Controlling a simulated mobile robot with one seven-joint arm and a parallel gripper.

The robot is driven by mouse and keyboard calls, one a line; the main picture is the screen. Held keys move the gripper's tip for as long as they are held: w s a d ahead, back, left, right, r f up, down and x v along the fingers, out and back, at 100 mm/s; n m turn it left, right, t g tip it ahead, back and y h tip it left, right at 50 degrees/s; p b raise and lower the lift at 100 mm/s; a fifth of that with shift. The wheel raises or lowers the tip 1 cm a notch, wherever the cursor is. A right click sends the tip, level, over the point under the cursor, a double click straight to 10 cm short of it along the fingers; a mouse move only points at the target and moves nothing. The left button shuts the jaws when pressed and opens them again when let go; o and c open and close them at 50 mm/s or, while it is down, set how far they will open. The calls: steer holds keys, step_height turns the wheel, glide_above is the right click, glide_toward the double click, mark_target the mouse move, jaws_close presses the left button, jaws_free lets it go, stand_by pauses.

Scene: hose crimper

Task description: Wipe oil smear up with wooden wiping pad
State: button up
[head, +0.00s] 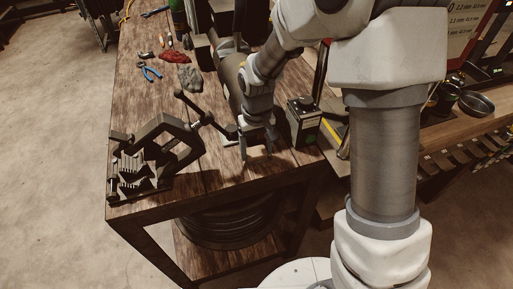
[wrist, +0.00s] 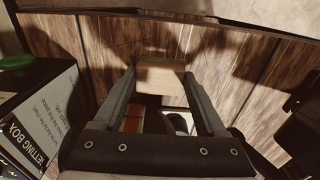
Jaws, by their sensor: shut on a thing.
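The wooden wiping pad (wrist: 160,78) is a pale wood block between my fingertips in the wrist view. My gripper (wrist: 160,88) is shut on it, with one finger on each side. In the head view my gripper (head: 257,150) points down at the front part of the wooden workbench (head: 215,177). I cannot tell whether the pad touches the bench top. I cannot pick out the oil smear; dark patches on the planks may be shadow or grain.
The black hose crimper (head: 150,158) stands left of my gripper. A labelled box (head: 304,122) stands close on the right, and this box also shows in the wrist view (wrist: 42,125). Blue pliers (head: 150,72), a red rag (head: 174,57) and a grey rag (head: 190,77) lie farther back.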

steer(key=shift+w+f, duration=0.1)
steer(key=shift+w, duration=0.05)
steer(key=shift+w+a, duration=0.15)
steer(key=shift+w, duration=0.15)
stand_by(0.5)
steer(key=shift+w+d, duration=0.25)
steer(key=shift+d, duration=0.7)
steer(key=shift+w+d, duration=0.2)
steer(key=shift+d, duration=0.75)
steer(key=shift+w+d, duration=0.25)
steer(key=shift+d, duration=0.7)
steer(key=shift+s+a+f, duration=0.1)
steer(key=shift+s+a, duration=0.1)
steer(key=shift+a, duration=0.5)
steer(key=shift+s+a+r, duration=0.1)
steer(key=shift+s+a, duration=0.1)
steer(key=shift+a, duration=0.45)
steer(key=shift+s+a+f, duration=0.1)
steer(key=shift+s+a, duration=0.1)
steer(key=shift+a, duration=0.5)
steer(key=shift+s+a, duration=0.15)
steer(key=shift+a, duration=0.8)
